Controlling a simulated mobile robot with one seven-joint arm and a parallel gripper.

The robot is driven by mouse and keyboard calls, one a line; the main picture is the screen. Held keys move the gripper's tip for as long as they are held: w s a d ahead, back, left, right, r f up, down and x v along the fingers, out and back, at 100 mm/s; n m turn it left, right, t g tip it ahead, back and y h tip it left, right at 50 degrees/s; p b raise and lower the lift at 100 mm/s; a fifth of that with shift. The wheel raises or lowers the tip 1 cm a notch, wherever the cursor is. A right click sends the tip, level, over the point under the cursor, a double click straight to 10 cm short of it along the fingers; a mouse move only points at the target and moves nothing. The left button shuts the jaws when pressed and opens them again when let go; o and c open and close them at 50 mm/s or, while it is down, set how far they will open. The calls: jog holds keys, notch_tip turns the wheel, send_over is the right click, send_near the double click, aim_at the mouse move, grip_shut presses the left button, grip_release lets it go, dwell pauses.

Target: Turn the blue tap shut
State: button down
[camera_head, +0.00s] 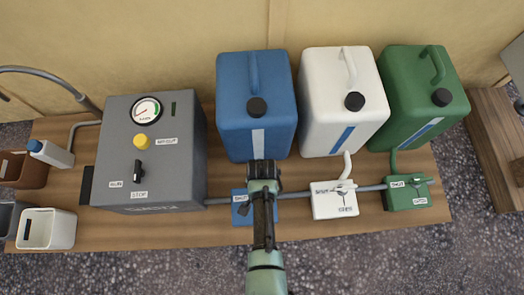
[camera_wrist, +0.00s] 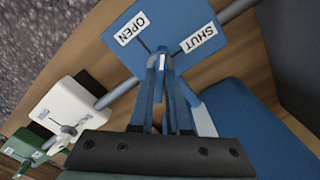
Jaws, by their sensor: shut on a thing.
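The blue tap's box (camera_head: 240,214) stands on the bench in front of the blue canister, partly hidden behind my arm in the head view. In the wrist view the blue box (camera_wrist: 165,22) shows an OPEN label on the left and a SHUT label on the right, each with a dark mark line. My gripper (camera_wrist: 161,68) is shut on the blue tap's handle (camera_wrist: 162,88), over the box between the labels. The fingers hide much of the handle, and I cannot tell exactly which mark it lines up with.
The blue canister (camera_head: 238,138) stands behind the tap. The white tap (camera_head: 335,207) and green tap (camera_head: 403,197) sit along the same grey pipe (camera_head: 294,194) to the right. A grey machine (camera_head: 176,170) with a gauge stands on the left. The bench's front strip is clear.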

jog(key=m+p, duration=0.1)
jog(key=m, duration=0.3)
jog(key=shift+r+m+p, duration=0.1)
jog(key=shift+m+p, duration=0.2)
jog(key=shift+p, duration=0.1)
jog(key=m+p, duration=0.1)
jog(key=m, duration=0.3)
jog(key=shift+m, duration=0.4)
jog(key=c, duration=0.9)
grip_release()
notch_tip(320, 180, up, 13)
jog(key=p, duration=0.8)
jog(key=shift+p, duration=0.3)
